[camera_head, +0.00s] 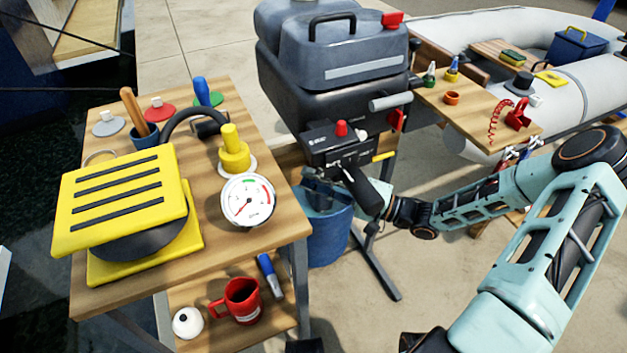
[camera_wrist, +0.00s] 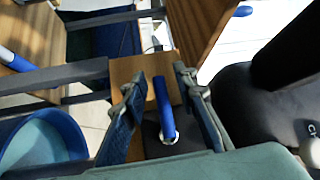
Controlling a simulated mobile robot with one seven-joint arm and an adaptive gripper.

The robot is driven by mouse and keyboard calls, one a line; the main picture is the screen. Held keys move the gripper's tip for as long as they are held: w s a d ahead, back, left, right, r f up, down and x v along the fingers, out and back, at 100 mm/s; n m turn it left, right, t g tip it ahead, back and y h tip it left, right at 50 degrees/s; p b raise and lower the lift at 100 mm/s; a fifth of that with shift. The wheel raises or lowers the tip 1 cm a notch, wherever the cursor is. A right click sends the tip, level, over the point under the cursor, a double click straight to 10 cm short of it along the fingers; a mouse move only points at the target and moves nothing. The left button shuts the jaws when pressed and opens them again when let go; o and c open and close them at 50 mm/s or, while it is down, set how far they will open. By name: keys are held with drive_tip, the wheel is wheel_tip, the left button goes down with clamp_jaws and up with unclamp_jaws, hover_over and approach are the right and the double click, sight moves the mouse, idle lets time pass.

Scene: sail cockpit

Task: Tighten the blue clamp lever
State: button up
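The blue clamp lever (camera_wrist: 163,97) shows in the wrist view as a short blue bar on a round silver pivot, with a dark bracket and a wooden board behind it. My gripper (camera_wrist: 157,84) is open, with one finger on each side of the lever and a visible gap to each. The lever lies between the fingers, and neither finger looks shut on it. In the head view my gripper (camera_head: 322,190) is below the black outboard motor (camera_head: 333,75), beside its dark tiller. The lever cannot be made out there.
A blue bucket (camera_head: 328,232) stands just below my gripper and also shows in the wrist view (camera_wrist: 68,136). A wooden table (camera_head: 272,250) with a yellow pedal-like pump (camera_head: 120,200) and a gauge (camera_head: 247,200) is at left. A small shelf (camera_head: 470,115) is at right.

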clamp_jaws()
